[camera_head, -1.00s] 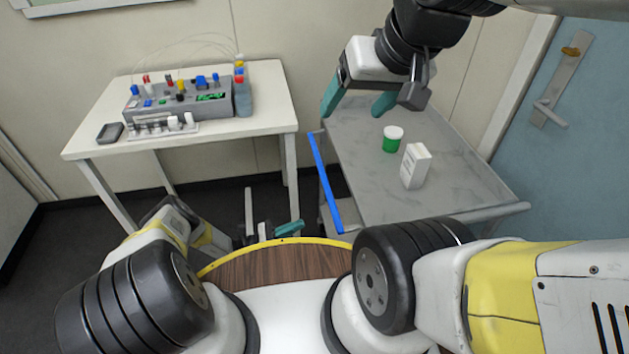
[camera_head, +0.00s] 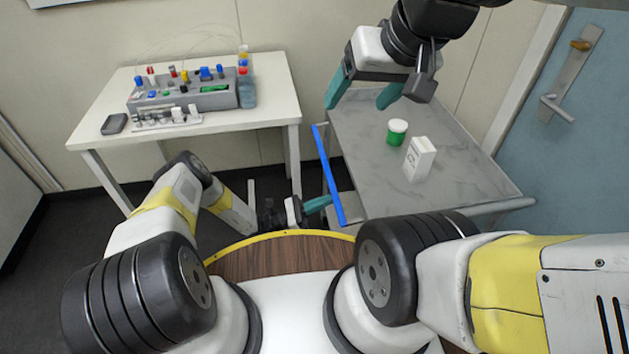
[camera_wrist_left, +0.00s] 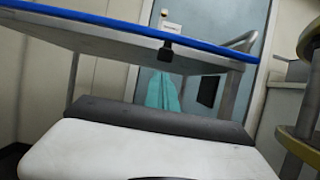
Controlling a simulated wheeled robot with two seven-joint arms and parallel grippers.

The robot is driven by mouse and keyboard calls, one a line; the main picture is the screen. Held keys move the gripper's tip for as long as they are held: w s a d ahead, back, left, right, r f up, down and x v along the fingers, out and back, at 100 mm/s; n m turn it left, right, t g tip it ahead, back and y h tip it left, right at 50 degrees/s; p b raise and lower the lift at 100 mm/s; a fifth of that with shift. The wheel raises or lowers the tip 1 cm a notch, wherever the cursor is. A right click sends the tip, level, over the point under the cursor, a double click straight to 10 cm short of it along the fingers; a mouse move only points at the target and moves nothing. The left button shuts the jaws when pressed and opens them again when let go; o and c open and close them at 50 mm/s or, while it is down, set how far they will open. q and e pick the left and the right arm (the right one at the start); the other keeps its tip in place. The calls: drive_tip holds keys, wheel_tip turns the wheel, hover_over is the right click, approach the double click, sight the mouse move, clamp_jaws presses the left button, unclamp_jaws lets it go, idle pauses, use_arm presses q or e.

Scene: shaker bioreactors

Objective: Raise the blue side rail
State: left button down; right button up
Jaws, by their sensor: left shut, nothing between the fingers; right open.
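The blue side rail (camera_head: 328,172) runs along the left long side of the grey cart (camera_head: 450,184). In the left wrist view the rail (camera_wrist_left: 120,27) crosses the top of the picture, with a dark bracket hanging from it. My left gripper (camera_head: 318,204) is shut and empty, low beside the rail's near end. Its teal fingers also show in the left wrist view (camera_wrist_left: 162,93), below the rail in the picture; I see no clear contact. My right gripper (camera_head: 363,97) is open and empty above the far end of the cart.
A green jar with a white lid (camera_head: 397,132) and a white box (camera_head: 419,159) stand on the cart. A white table (camera_head: 97,130) at the left holds a grey device (camera_head: 215,99) with coloured caps. A blue door (camera_head: 585,125) is at the right. Dark floor shows between table and cart.

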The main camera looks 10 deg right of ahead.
use_arm(q)
drive_tip(key=shift+a+r, duration=0.1)
drive_tip(key=shift+r, duration=0.4)
drive_tip(key=shift+a+r, duration=0.1)
